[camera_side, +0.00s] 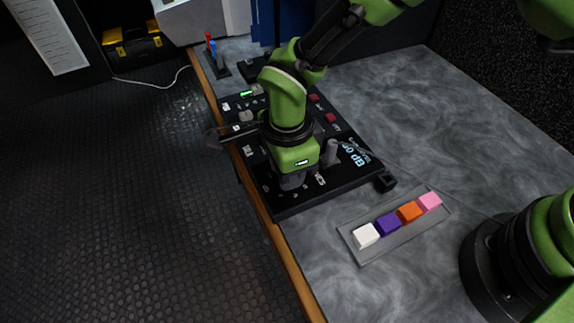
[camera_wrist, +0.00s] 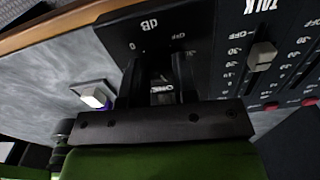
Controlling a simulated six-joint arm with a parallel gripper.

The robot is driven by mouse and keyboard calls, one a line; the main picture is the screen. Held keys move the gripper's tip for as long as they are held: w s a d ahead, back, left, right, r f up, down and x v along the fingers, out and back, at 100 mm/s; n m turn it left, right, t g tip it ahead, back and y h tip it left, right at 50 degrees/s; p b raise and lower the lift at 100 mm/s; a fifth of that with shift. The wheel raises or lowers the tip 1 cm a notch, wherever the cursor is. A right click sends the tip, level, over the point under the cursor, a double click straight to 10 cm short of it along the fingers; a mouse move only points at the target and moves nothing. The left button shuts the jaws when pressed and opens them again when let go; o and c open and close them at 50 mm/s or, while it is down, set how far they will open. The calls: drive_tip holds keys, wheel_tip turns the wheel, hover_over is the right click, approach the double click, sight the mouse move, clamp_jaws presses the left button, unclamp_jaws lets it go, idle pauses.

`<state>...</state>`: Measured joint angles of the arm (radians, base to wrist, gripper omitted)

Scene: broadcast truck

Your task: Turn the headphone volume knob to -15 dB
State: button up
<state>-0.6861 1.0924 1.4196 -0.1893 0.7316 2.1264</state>
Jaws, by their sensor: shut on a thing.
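The black control panel (camera_side: 285,205) lies on the grey desk, with my gripper (camera_side: 292,182) pointing down onto its near end. In the wrist view, my gripper's dark fingers (camera_wrist: 158,82) stand either side of the headphone volume knob and are shut on it. The knob is mostly hidden by the fingers and the dark panel, so its pointer cannot be read. Panel marks "dB", "0" and "OFF" show just beyond the fingers. A lit pale-blue dB readout (camera_side: 354,154) is on the panel to the right of my gripper; its digits are hard to make out.
A grey upright lever (camera_side: 331,153) stands close to the right of my gripper. A fader (camera_wrist: 262,56) marked "TALK" is on the right in the wrist view. A tray (camera_side: 361,256) with white, purple, orange and pink blocks lies in front right. The desk's wooden edge (camera_side: 288,262) is at left.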

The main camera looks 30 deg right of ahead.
drive_tip(key=shift+m, duration=2)
drive_tip(key=o, duration=0.9)
wheel_tip(320, 180, up, 10)
drive_tip(key=shift+f, duration=0.1)
